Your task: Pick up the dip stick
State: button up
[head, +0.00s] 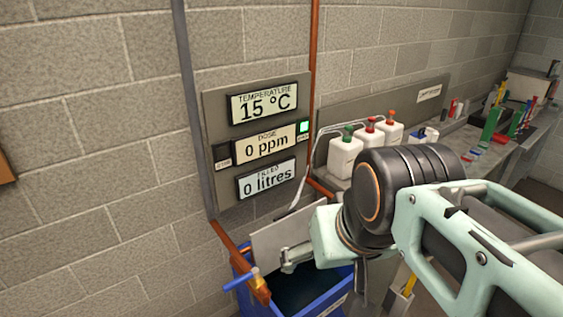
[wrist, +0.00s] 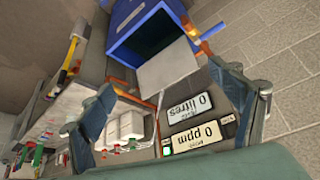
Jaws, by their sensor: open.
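I cannot pick out the dip stick with certainty. Small coloured upright items (head: 493,123) stand on the bench at the right, too small to tell apart. A thin yellow strip (head: 409,286) shows low down, partly behind my arm. My gripper (head: 297,256) is in front of a grey plate at the blue bin, largely hidden by my wrist. In the wrist view, which is upside down, my gripper (wrist: 180,90) has its two fingers wide apart with nothing held between them.
The blue bin (head: 243,268) stands below the grey plate (head: 278,238). A blue-handled tap (head: 240,281) on a copper pipe is beside it. A display panel (head: 222,186) is on the block wall. White bottles (head: 344,157) with coloured caps stand on the bench.

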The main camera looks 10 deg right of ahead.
aim_at(413, 280)
jog(key=i+l, duration=0.1)
jog(key=l, duration=0.3)
jog(key=i+l, duration=0.1)
jog(key=l, duration=0.3)
jog(key=i+l+z, duration=0.1)
jog(key=l, duration=0.3)
jog(key=i+l, duration=0.1)
jog(key=l, duration=0.35)
jog(key=i+l, duration=0.1)
jog(key=l, duration=0.3)
jog(key=i+l+u, duration=0.15)
jog(key=l, duration=0.2)
jog(key=i+l+u, duration=0.15)
jog(key=l, duration=0.2)
jog(key=k+z, duration=0.15)
jog(key=z, duration=0.3)
